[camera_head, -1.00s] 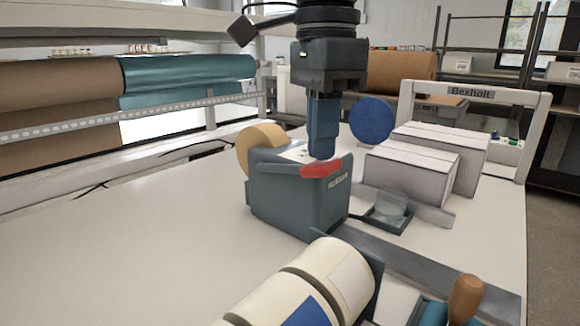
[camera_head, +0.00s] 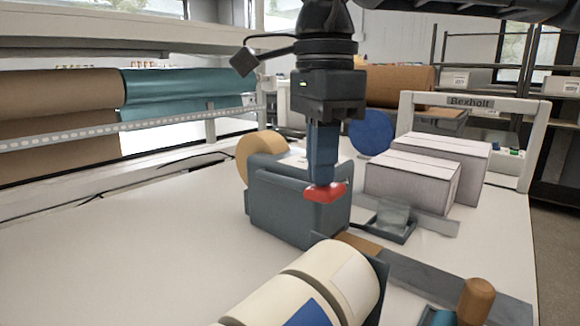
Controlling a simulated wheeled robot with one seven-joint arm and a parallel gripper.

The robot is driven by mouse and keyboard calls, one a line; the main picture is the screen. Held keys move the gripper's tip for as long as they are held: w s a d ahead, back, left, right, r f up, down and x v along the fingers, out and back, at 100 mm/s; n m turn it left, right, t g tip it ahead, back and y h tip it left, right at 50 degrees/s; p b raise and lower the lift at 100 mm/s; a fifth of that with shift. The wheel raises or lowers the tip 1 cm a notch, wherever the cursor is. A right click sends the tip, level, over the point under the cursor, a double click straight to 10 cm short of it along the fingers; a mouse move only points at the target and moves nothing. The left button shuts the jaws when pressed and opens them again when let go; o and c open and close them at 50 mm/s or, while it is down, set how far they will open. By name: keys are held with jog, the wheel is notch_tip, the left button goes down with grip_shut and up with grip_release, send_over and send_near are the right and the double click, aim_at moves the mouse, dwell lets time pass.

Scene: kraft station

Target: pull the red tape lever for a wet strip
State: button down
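The grey tape dispenser (camera_head: 285,210) stands on the white table, with a tan tape roll (camera_head: 258,152) at its back left. Its red lever handle (camera_head: 337,192) is low against the dispenser's front right. My gripper (camera_head: 323,182) points straight down, its fingertips at the red handle and apparently touching it. Red shows on both sides of and below the fingertips. From this side the fingers overlap, so I cannot tell whether they are closed around the handle or press on it. A short brown strip of tape (camera_head: 361,242) sticks out at the dispenser's front.
A small dark tray (camera_head: 392,230) with a clear block is right of the dispenser. Two closed boxes (camera_head: 413,180) stand behind it. Cream rolls (camera_head: 335,275) and a wooden-handled tool (camera_head: 476,300) lie in front. The table's left side is clear.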

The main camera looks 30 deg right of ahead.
aim_at(320, 193)
jog(key=shift+f+b, duration=1.65)
jog(key=shift+f, duration=0.55)
jog(key=shift+f, duration=0.15)
notch_tip(320, 193, up, 12)
jog(key=p, duration=0.7)
